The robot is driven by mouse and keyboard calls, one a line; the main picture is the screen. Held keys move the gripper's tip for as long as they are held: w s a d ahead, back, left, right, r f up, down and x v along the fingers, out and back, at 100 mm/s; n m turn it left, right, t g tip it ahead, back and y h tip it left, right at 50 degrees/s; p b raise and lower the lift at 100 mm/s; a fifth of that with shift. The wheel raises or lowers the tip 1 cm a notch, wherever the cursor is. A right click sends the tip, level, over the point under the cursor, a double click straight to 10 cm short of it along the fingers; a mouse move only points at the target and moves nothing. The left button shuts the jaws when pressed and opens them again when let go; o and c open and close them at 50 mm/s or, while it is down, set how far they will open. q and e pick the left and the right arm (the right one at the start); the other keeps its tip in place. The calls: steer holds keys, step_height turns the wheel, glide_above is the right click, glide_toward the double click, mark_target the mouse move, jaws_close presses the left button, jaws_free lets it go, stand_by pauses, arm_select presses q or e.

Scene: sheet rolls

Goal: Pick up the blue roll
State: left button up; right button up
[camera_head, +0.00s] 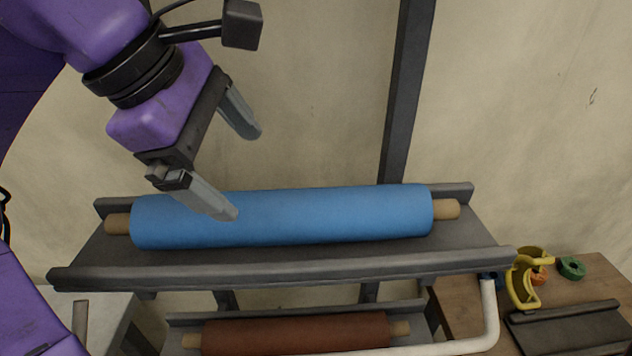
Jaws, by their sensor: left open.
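The blue roll (330,216) lies lengthwise on the upper dark rack shelf (290,268). Brown core ends stick out at both its left and right ends. My left gripper (248,174) is open above the left half of the roll, with nothing between its fingers. Its nearer finger overlaps the roll in the picture; I cannot tell whether it touches. The other finger is higher, against the wall behind. My right gripper is not in view.
A brown roll (295,334) lies on a lower shelf. A dark upright post (404,95) stands behind the blue roll. A white bent tube (490,315) is at lower right. A wooden table (462,312) holds a yellow tape dispenser (519,283) and a green tape ring (571,268).

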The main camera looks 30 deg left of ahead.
mark_target(272, 203)
arm_select(q)
steer(key=shift+w+d+f, duration=0.15)
steer(key=shift+w+f, duration=0.55)
steer(key=shift+f, duration=0.05)
steer(key=shift+s+d+f, duration=0.1)
steer(key=shift+s+f, duration=0.2)
steer(key=shift+f, duration=0.2)
steer(key=shift+s+d+f, duration=0.1)
steer(key=shift+s+f, duration=0.15)
steer(key=shift+f, duration=0.25)
steer(key=shift+s+f+p, duration=0.15)
steer(key=shift+f+p, duration=0.05)
steer(key=shift+p, duration=0.2)
steer(key=w+f, duration=0.2)
steer(key=w+d+f+p, duration=0.1)
steer(key=w+f, duration=0.1)
steer(key=shift+w+d+f, duration=0.1)
steer(key=shift+w, duration=0.05)
steer(key=shift+d+f, duration=0.1)
steer(key=shift+f, duration=0.15)
steer(key=shift+s, duration=0.3)
steer(key=shift+w, duration=0.15)
steer(key=c, duration=1.3)
steer(key=shift+r, duration=0.15)
steer(key=c, duration=0.4)
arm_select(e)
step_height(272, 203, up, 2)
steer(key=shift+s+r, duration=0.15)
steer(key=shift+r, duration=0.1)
